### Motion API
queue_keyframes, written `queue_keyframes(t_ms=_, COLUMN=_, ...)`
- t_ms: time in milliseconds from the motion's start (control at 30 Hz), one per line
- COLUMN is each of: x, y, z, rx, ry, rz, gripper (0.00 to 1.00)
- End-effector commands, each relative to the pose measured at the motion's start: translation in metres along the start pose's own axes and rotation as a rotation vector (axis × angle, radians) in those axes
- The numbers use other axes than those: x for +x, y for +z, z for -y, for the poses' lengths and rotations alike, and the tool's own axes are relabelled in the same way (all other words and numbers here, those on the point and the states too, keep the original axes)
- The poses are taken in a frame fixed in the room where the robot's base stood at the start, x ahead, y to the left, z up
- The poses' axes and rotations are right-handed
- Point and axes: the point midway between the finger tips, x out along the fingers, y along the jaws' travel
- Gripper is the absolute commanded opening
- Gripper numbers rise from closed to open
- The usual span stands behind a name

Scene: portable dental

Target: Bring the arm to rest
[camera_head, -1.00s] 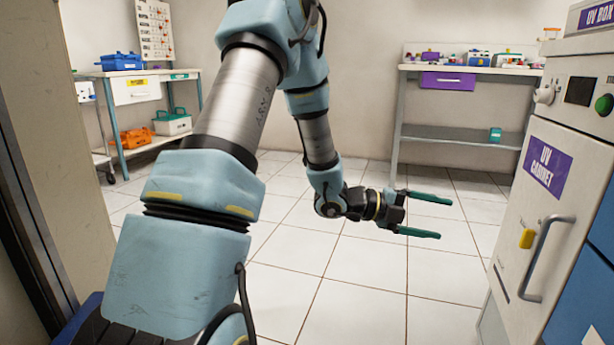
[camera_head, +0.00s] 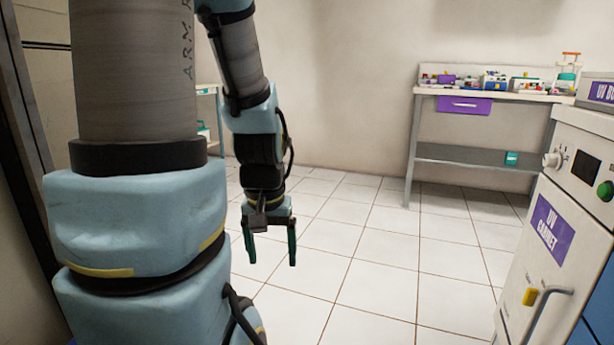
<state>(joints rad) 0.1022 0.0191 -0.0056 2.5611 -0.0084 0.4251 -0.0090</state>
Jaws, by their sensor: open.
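My gripper (camera_head: 271,250) hangs at the end of my arm, left of the picture's middle. Its two dark green fingers point down and stand apart, with nothing between them. Behind and below it is bare tiled floor. My arm's large light-blue and grey links fill the left of the view, and the forearm comes down from the top. The gripper touches nothing that I can see.
The UV cabinet (camera_head: 541,262) with a yellow latch and curved handle stands at the right edge. A workbench (camera_head: 468,153) with a purple drawer (camera_head: 464,105) and several small items stands against the back wall. The white tiled floor (camera_head: 390,265) between is clear.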

Motion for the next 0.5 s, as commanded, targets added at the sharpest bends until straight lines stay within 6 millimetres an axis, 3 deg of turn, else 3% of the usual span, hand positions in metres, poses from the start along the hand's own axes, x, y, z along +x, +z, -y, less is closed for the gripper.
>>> queue_keyframes(t_ms=33, x=-0.022, y=-0.003, z=0.000, rx=0.002, ry=0.000, rz=-0.001, gripper=0.82)
queue_keyframes(t_ms=267, x=-0.081, y=-0.012, z=-0.001, rx=0.006, ry=-0.001, rz=-0.002, gripper=0.82)
queue_keyframes(t_ms=500, x=-0.156, y=-0.022, z=-0.001, rx=0.007, ry=-0.001, rz=-0.002, gripper=0.82)
